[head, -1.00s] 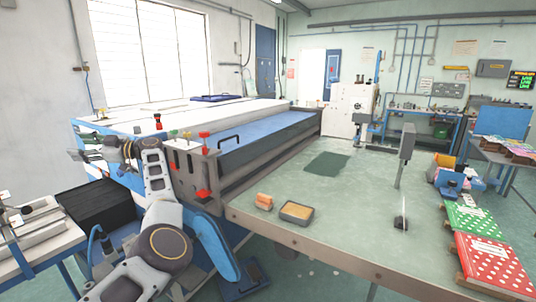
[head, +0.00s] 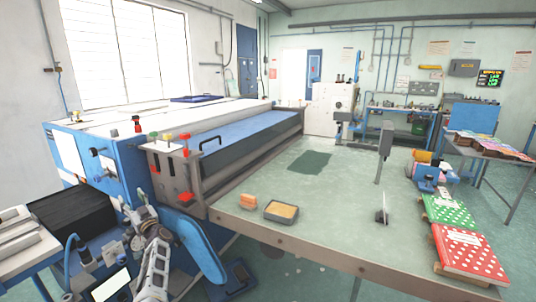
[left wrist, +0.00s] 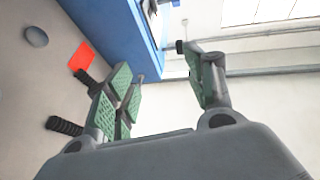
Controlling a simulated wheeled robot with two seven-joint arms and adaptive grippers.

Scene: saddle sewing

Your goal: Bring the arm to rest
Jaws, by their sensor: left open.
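My left arm (head: 153,270) is folded low at the bottom left of the head view, beside the front corner of the blue machine. Its gripper is small and hard to make out there. In the left wrist view the left gripper (left wrist: 163,78) is open, its green-padded fingers spread wide. Nothing is between the fingers. My right gripper is in neither current view.
The blue sewing machine (head: 75,150) with red knobs stands close to my left arm.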

